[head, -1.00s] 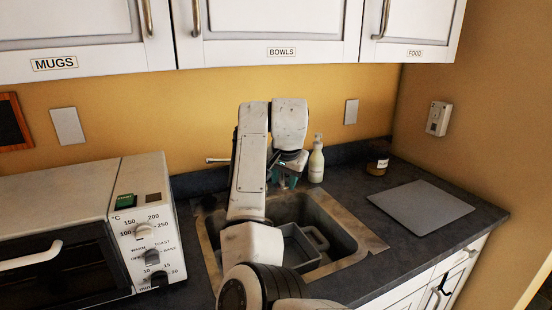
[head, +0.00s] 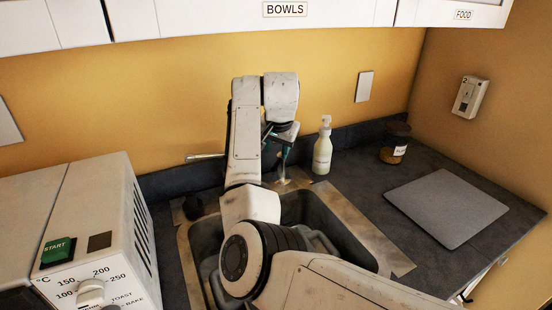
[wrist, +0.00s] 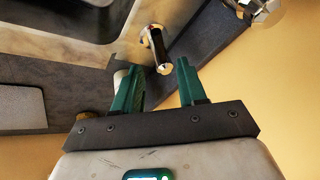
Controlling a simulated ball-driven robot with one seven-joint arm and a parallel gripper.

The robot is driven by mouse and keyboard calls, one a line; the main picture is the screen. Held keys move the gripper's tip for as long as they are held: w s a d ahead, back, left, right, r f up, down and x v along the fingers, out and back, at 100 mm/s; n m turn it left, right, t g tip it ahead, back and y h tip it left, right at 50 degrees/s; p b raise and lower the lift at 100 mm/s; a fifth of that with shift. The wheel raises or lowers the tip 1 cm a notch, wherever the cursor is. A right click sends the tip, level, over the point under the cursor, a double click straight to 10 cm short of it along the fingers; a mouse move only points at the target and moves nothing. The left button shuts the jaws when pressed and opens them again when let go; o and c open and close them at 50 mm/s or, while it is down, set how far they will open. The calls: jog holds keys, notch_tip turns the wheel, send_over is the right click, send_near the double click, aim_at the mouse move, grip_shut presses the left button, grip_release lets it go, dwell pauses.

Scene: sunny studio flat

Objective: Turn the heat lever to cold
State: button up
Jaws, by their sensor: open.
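My gripper (head: 279,150) is above the back edge of the sink (head: 352,240), mostly hidden behind my arm in the head view. In the wrist view its two green fingers (wrist: 158,78) are apart with nothing held. A chrome post (wrist: 155,46) with a rounded end lies just beyond the fingertips, in line with the gap between them. A second chrome fitting (wrist: 262,10) is cut off at the top right. In the head view a pale rod (head: 205,157) sticks out left from behind my arm. I cannot tell which part is the heat lever, nor its hot or cold marking.
A soap bottle (head: 322,152) stands right of my gripper, by the wall. A jar (head: 394,150) and a flat grey board (head: 447,207) are farther right on the counter. A toaster oven (head: 90,225) is at the left. The wall is close behind the sink.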

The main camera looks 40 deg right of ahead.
aim_at(276, 164)
jog(key=x, duration=0.7)
jog(key=shift+s+p, duration=0.1)
jog(key=shift+p, duration=0.2)
jog(key=shift+c, duration=0.2)
grip_shut()
